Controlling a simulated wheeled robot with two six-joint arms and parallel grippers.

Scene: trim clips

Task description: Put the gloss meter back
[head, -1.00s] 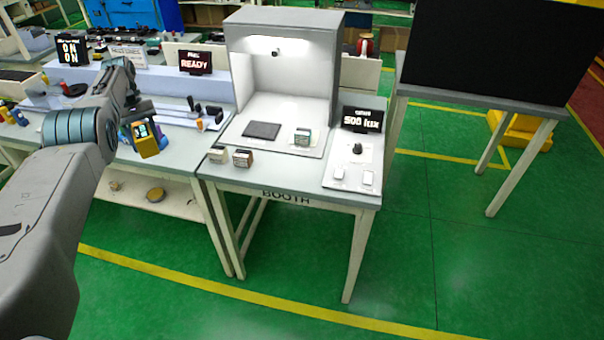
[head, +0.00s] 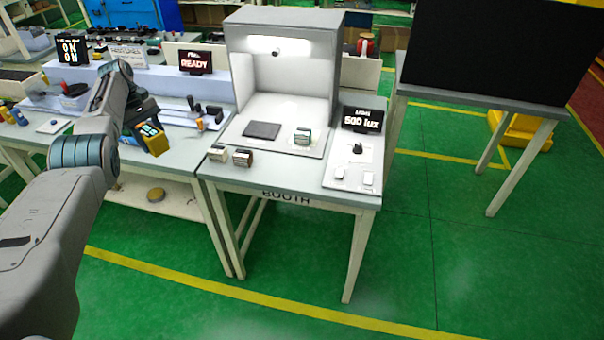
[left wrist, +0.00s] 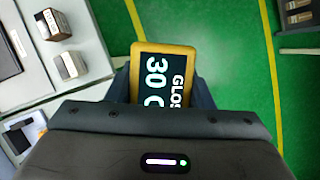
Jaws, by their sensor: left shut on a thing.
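The gloss meter (head: 153,139) is a yellow device with a dark lit screen. In the left wrist view its screen (left wrist: 163,82) shows part of the word "GLOS" and "30". My left gripper (head: 143,124) is shut on it and holds it near the front edge of the left bench, tilted in the head view. The fingers also show on both sides of the meter in the left wrist view (left wrist: 160,88). My right gripper is in neither view.
A light booth (head: 285,80) stands on the table to the right, with a dark panel (head: 262,130) and a small block (head: 303,137) inside. Two small blocks (head: 242,157) (head: 218,153) sit at the table's front left. A READY display (head: 195,62) stands on the left bench. Green floor lies clear in front.

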